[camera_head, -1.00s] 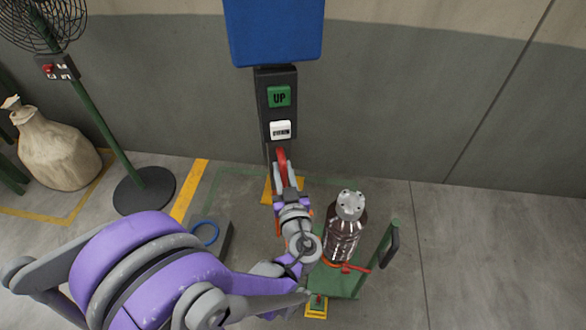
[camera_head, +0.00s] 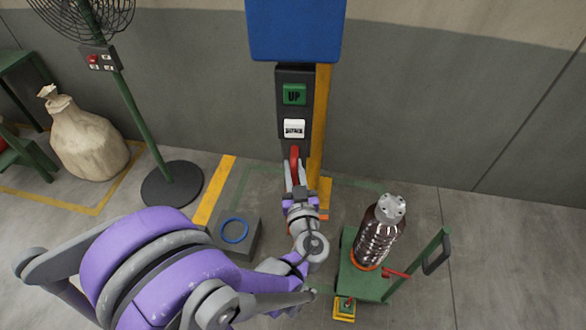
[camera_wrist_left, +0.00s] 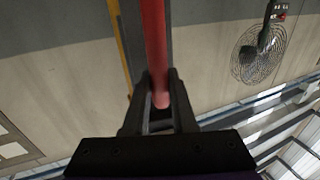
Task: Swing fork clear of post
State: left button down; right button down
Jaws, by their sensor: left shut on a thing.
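My left gripper (camera_head: 296,180) is shut on a red handle (camera_head: 294,160) below a dark control panel (camera_head: 293,110). The panel has a green UP button (camera_head: 294,94) and a white button (camera_head: 294,129). In the left wrist view the red handle (camera_wrist_left: 155,45) runs between both fingers (camera_wrist_left: 160,95). A yellow post (camera_head: 321,115) stands just right of the panel, partly behind it. A blue box (camera_head: 296,28) sits above the panel. I cannot make out a fork; if present, it is hidden. My right gripper is not in view.
A green cart (camera_head: 362,284) carrying a brown bottle (camera_head: 380,232) stands right of my left arm. A grey block with a blue ring (camera_head: 234,230) lies left of it. A fan stand (camera_head: 172,184) and a sack (camera_head: 82,140) are farther left. Floor right of the cart is clear.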

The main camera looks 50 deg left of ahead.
pick_arm(q)
jog(key=shift+a, duration=0.1)
dwell(0.4)
jog(key=c, duration=0.7)
grip_release()
jog(key=shift+c, duration=0.2)
jog(key=shift+s, duration=0.1)
jog(key=v, duration=1)
jog(key=shift+s+d, duration=0.25)
jog(key=shift+d, duration=0.05)
